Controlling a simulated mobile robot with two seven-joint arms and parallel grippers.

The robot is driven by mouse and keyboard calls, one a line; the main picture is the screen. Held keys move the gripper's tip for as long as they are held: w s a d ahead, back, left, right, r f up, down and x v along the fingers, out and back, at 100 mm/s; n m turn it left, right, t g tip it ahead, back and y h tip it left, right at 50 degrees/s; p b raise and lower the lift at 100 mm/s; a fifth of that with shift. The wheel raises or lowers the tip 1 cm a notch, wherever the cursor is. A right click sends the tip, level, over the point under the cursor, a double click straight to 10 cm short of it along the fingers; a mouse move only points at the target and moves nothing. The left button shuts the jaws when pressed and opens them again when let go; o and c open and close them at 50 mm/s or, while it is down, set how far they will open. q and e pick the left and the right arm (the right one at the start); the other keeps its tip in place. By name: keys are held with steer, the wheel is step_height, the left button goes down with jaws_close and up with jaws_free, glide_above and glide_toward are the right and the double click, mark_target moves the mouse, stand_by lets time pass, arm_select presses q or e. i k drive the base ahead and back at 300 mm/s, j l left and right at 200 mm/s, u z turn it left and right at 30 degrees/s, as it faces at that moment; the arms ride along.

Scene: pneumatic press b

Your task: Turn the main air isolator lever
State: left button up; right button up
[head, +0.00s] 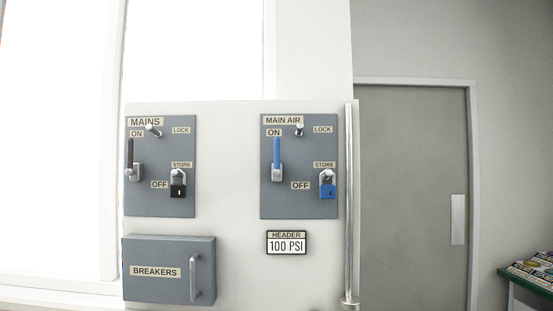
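The main air isolator lever (276,153) has a blue handle and stands upright on the grey MAIN AIR plate (250,205). Its grip points up at the ON label (274,133); the OFF label (300,185) is to the lower right of its pivot. A blue padlock (327,190) hangs at the STORE spot on the right of the plate. A small metal peg (299,130) sticks out beside the LOCK label (323,129). Neither of my grippers shows in the head view.
The MAINS plate (160,207) on the left has a black lever (130,155) and black padlock (178,191). Below are a BREAKERS box (172,285) with a handle and a 100 PSI display (287,246). A vertical metal pipe (350,220) runs right of the MAIN AIR plate.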

mark_target(276, 172)
steer(key=i+l, duration=0.25)
steer(key=l, duration=0.15)
steer(key=i+l, duration=0.25)
steer(key=i+l+u, duration=0.1)
steer(key=i+l, duration=0.15)
steer(key=l, duration=0.25)
steer(key=i+l, duration=0.2)
steer(key=l, duration=0.2)
steer(key=i+l, duration=0.25)
steer(key=l, duration=0.15)
steer(key=u, duration=0.05)
